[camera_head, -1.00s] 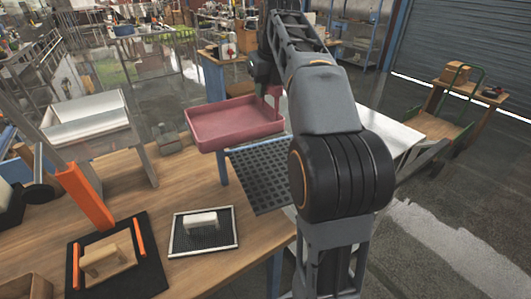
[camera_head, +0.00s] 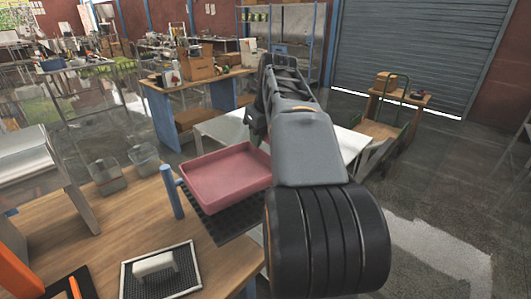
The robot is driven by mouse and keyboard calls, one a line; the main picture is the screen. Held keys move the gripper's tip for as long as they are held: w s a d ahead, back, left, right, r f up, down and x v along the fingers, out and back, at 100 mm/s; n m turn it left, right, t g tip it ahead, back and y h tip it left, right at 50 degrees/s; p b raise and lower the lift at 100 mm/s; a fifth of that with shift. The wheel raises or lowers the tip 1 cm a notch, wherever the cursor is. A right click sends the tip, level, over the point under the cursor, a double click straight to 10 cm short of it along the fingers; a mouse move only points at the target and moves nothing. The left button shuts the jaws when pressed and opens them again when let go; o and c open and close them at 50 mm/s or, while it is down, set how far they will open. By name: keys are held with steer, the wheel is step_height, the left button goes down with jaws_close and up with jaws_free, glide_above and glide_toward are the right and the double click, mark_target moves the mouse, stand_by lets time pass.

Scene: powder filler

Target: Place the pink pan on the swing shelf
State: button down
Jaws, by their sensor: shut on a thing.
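The pink pan (camera_head: 222,180) is a shallow rectangular tray, roughly level, in the middle of the head view. The swing shelf (camera_head: 235,226) is a dark perforated plate by a blue post (camera_head: 172,192) at the table's corner. The pan covers much of the shelf in the picture; I cannot tell whether it touches it or hovers just above. My gripper (camera_head: 262,143) is at the pan's far right side, shut on it. My arm hides the fingertips' grip and the pan's right end.
A white table (camera_head: 225,128) is behind the pan. Open floor lies to the right.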

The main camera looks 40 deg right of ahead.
steer(key=f, duration=0.3)
steer(key=shift+s+d+f+b, duration=0.2)
steer(key=shift+s+d+b, duration=0.1)
steer(key=shift+s+b, duration=0.1)
steer(key=shift+f, duration=0.45)
steer(key=c, duration=0.8)
jaws_free()
steer(key=shift+c, duration=0.2)
steer(key=p+v, duration=0.2)
steer(key=v, duration=1)
